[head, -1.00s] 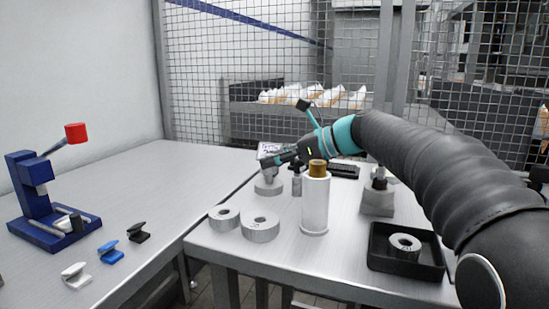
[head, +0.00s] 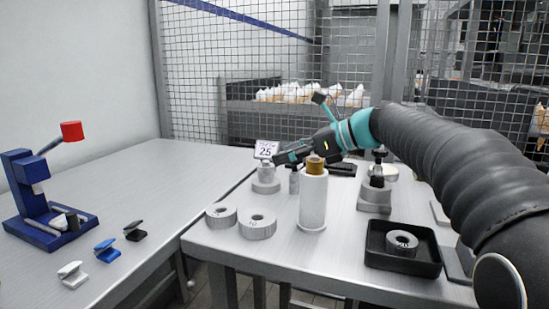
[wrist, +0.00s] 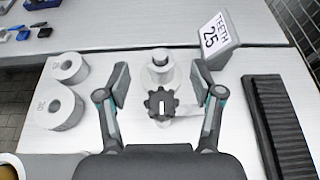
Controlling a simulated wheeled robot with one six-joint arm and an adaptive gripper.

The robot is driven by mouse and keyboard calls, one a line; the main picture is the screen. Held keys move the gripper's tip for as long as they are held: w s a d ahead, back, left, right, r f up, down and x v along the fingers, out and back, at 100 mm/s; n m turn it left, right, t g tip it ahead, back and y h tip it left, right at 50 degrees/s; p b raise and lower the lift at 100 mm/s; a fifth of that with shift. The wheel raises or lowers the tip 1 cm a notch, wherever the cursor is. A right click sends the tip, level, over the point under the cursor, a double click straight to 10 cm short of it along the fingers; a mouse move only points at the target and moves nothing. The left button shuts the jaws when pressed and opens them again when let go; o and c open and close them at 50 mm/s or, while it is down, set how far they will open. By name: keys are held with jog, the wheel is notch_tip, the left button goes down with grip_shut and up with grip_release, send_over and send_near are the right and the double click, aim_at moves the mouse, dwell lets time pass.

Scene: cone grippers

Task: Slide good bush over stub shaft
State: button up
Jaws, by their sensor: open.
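A short upright shaft on a wide round base (head: 265,183), which looks like the stub shaft, stands near the table's back left edge. It shows ahead of the fingers in the wrist view (wrist: 160,68). Two grey rings, likely bushes, lie flat at the left front: a smaller one (head: 221,215) and a larger one (head: 257,224). Another ring (head: 401,243) lies in a black tray (head: 375,257). Which bush is the good one I cannot tell. My gripper (wrist: 160,90) is open and empty, above a dark toothed knob (wrist: 161,103) seen between its fingers.
A white cylinder with a brown top (head: 313,200) stands close in front of my gripper. A "TEETH 25" sign (wrist: 214,37) stands behind the shaft. A grey block fixture (head: 374,196) is at the right. A ribbed dark tray (wrist: 280,125) lies beside the gripper.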

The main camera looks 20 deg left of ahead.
jog(key=v, duration=0.7)
jog(key=shift+d+r, duration=0.2)
jog(key=shift+d, duration=0.15)
jog(key=shift+s, duration=0.1)
